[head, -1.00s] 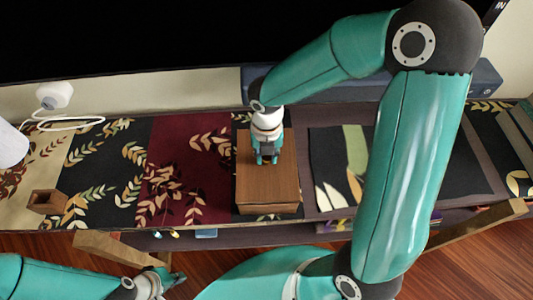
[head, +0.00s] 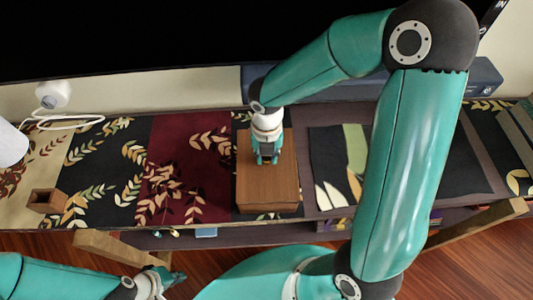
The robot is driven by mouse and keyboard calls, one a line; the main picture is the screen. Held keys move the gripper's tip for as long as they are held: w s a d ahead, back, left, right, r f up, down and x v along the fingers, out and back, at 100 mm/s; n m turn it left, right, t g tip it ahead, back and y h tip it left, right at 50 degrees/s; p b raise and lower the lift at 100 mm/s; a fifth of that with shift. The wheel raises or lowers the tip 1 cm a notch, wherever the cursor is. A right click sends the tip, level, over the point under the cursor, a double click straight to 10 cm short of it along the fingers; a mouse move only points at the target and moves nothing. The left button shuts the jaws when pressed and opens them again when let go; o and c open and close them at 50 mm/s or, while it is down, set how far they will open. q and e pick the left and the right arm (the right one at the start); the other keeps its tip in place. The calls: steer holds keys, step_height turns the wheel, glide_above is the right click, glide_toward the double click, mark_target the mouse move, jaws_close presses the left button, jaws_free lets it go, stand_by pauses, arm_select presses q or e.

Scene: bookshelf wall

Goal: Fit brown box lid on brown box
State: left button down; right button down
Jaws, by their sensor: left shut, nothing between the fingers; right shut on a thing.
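The brown box lid (head: 267,190) is a flat wooden panel seen from above. It lies over the place where the brown box stands on the patterned runner, and the box beneath is largely hidden by it. I cannot tell from this angle whether the lid is fully seated. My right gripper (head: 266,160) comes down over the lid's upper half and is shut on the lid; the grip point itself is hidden. My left gripper (head: 175,279) is shut and empty at the lower left, in front of the shelf edge and away from the box.
A small open wooden holder (head: 47,200) stands at the left. A white device with a cable (head: 53,95) lies at the back left. A dark blue long box (head: 480,78) lies along the back wall. The runner left of the lid is clear.

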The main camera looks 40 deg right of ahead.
mark_target(267, 158)
steer(key=shift+f+b, duration=0.45)
steer(key=shift+f, duration=0.25)
steer(key=c, duration=0.9)
jaws_free()
steer(key=shift+o, duration=0.2)
steer(key=shift+r, duration=0.1)
step_height(267, 158, up, 12)
